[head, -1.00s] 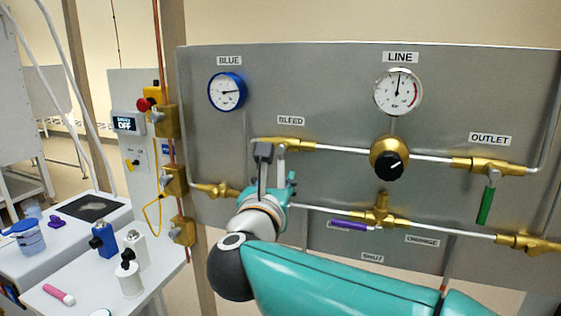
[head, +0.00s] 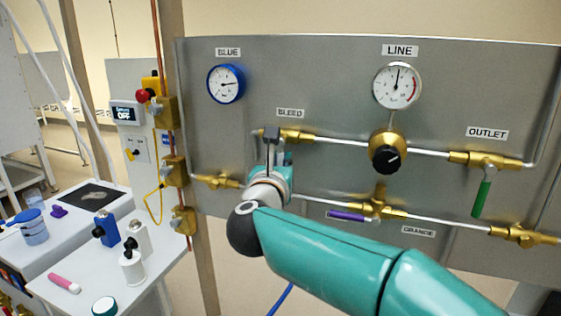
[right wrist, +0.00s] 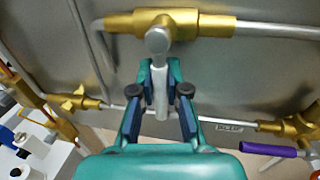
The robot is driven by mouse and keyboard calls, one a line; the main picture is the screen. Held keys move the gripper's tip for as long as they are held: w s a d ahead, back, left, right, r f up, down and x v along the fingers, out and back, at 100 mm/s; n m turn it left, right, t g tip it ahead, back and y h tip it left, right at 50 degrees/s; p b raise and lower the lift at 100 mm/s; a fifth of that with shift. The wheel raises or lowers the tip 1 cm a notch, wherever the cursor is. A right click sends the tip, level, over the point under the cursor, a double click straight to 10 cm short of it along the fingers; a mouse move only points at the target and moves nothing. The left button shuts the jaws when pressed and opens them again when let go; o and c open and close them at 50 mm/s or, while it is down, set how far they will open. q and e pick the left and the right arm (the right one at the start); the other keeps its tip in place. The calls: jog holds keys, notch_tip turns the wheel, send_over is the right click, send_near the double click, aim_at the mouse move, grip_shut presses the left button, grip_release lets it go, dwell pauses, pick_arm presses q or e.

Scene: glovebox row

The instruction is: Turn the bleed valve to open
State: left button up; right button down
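The bleed valve's brass body (head: 292,136) sits on the grey panel below the BLEED label (head: 290,113). In the right wrist view its brass body (right wrist: 180,24) is at the top, with a pale grey handle (right wrist: 160,88) hanging down from a round stem. My right gripper (head: 272,140) is at this valve and hides most of the handle in the head view. In the right wrist view my right gripper (right wrist: 160,76) has one finger on each side of the handle, with narrow gaps seeming to remain. My left gripper is not in view.
A blue gauge (head: 226,83), line gauge (head: 397,85) and black regulator knob (head: 386,159) are on the panel. A purple handle (head: 346,215) and green outlet handle (head: 481,198) are to the right. Bottles stand on a white table (head: 160,262) at lower left.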

dwell(0.6)
jog(key=n, duration=0.1)
jog(key=n+p, duration=0.1)
jog(key=d+n, duration=0.1)
jog(key=shift+s+r+g+p, duration=0.25)
jog(key=shift+g+p, duration=0.05)
jog(key=shift+p, duration=0.1)
jog(key=shift+s+d+r+n+g+p, duration=0.15)
jog(key=shift+d+n+p, duration=0.1)
jog(key=shift+n+p, duration=0.5)
jog(key=shift+s+d+n+g+p, duration=0.2)
jog(key=shift+n+p, duration=0.35)
jog(key=shift+n, duration=0.4)
jog(key=shift+w, duration=0.1)
jog(key=c, duration=1.2)
grip_release()
jog(key=shift+o, duration=0.2)
